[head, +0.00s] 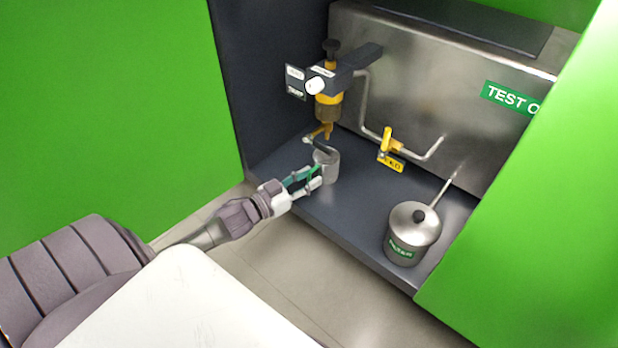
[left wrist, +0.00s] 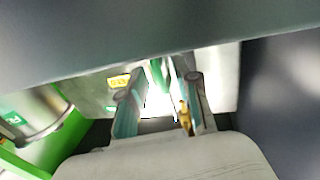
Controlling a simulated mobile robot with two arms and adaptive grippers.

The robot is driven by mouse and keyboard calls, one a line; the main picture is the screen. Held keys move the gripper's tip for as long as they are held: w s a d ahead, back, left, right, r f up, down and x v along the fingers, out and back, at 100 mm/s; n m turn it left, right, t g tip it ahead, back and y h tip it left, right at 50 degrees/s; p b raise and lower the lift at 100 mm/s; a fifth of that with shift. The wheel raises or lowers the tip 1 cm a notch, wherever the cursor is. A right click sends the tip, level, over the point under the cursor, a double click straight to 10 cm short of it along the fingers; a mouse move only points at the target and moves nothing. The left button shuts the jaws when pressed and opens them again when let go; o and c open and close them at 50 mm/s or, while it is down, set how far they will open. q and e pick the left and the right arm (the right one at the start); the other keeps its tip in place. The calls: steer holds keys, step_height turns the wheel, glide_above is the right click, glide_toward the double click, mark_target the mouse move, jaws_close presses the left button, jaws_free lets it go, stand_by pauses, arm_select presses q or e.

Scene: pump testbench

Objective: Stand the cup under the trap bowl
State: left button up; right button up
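The trap bowl (head: 328,110) is the amber bowl under the yellow-banded unit on the panel, with a small yellow drain tap (head: 327,130) below it. The cup (head: 329,170) is a small grey metal cylinder standing upright on the dark shelf, below the bowl and tap. My left gripper (head: 317,177) reaches in from the left, its fingertips at the cup's near-left side. A gap shows between the fingers, but I cannot tell whether they grip the cup. The left wrist view shows the fingers (left wrist: 168,85) with a glaring bright patch between them. My right gripper is out of view.
A lidded metal pot (head: 414,230) with a green label and long handle stands at the shelf's right. A yellow valve (head: 386,146) sits on a pipe behind. Green panels flank the opening. The dark shelf (head: 355,213) is clear between cup and pot.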

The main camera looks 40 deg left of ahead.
arm_select(q)
steer(key=p+v, duration=0.5)
steer(key=v, duration=0.6)
steer(key=shift+s+p, duration=0.25)
steer(key=shift+p, duration=0.05)
steer(key=shift+a, duration=0.1)
